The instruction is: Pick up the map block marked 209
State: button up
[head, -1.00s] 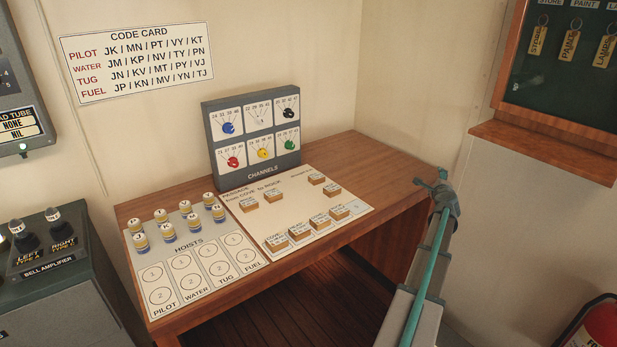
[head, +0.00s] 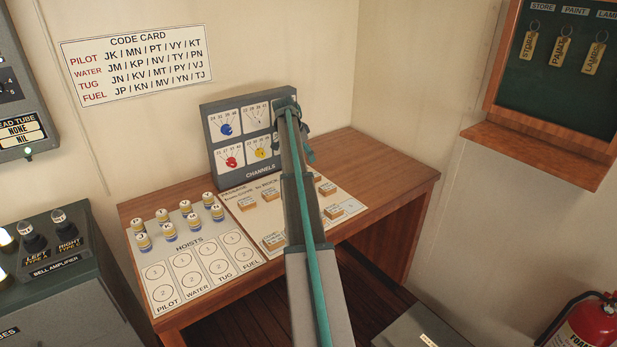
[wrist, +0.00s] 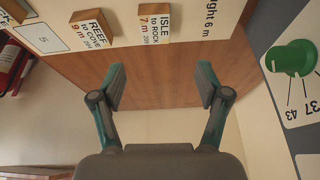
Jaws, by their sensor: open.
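In the wrist view, a wooden block labelled REEF to COVE, 9 m (wrist: 92,28) and one labelled ISLE to ROCK, 7 m (wrist: 154,25) lie near the top edge. Each has a small number, too tiny to read surely, so I cannot tell which is 209. My gripper (wrist: 162,85) is open and empty, its fingers over bare table and apart from both blocks. In the head view my gripper (head: 303,130) is in front of the channels panel, above the table. Several blocks lie on the passage sheet (head: 300,213); my arm hides part of the sheet and some blocks.
The channels panel (head: 261,173) stands close by; its green knob (wrist: 290,58) is at right in the wrist view. Yellow-and-blue hoist pieces (head: 168,232) stand left of the sheet. The table's right end (head: 385,175) is bare. A wall key cabinet (head: 560,70) is further right.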

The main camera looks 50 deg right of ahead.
jog(key=p, duration=0.1)
send_over(316, 173)
jog(key=a, duration=0.3)
jog(key=f, duration=0.3)
jog(key=w+f, duration=0.1)
jog(key=f, duration=0.1)
jog(key=shift+d, duration=0.15)
jog(key=shift+s+p+x, duration=0.15)
jog(key=shift+p+x, duration=0.45)
jog(key=shift+x, duration=0.65)
jog(key=shift+s+p+x, duration=0.15)
jog(key=shift+p+x, duration=0.45)
jog(key=shift+x, duration=0.7)
jog(key=shift+d, duration=0.1)
jog(key=c, duration=1.2)
jog(key=shift+r, duration=0.2)
